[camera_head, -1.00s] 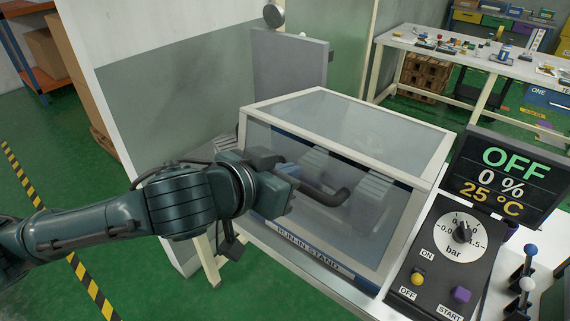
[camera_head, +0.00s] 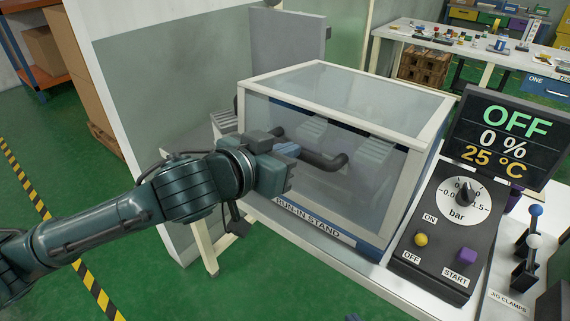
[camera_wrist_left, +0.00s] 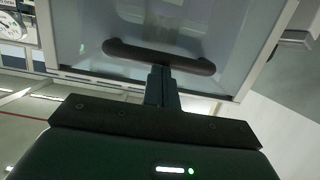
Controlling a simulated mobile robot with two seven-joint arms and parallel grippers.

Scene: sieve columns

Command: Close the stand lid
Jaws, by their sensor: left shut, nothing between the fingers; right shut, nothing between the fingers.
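The stand lid (camera_head: 345,92) is a clear box with a pale frame. It sits over the run-in stand (camera_head: 312,222), with no clear gap visible at its front edge. Its dark bar handle (camera_head: 325,161) is on the front face and also shows in the left wrist view (camera_wrist_left: 150,54). My left gripper (camera_head: 289,150) is shut and empty in front of the lid. In the left wrist view its fingertips (camera_wrist_left: 160,72) meet the handle's middle in the picture; I cannot tell whether they touch. My right gripper is not in view.
A control panel (camera_head: 441,235) with a dial and buttons stands right of the lid, with a display (camera_head: 505,137) behind it. Jig clamp levers (camera_head: 527,250) are at the far right. A grey panel (camera_head: 287,50) stands behind the lid. Green floor is free at the left.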

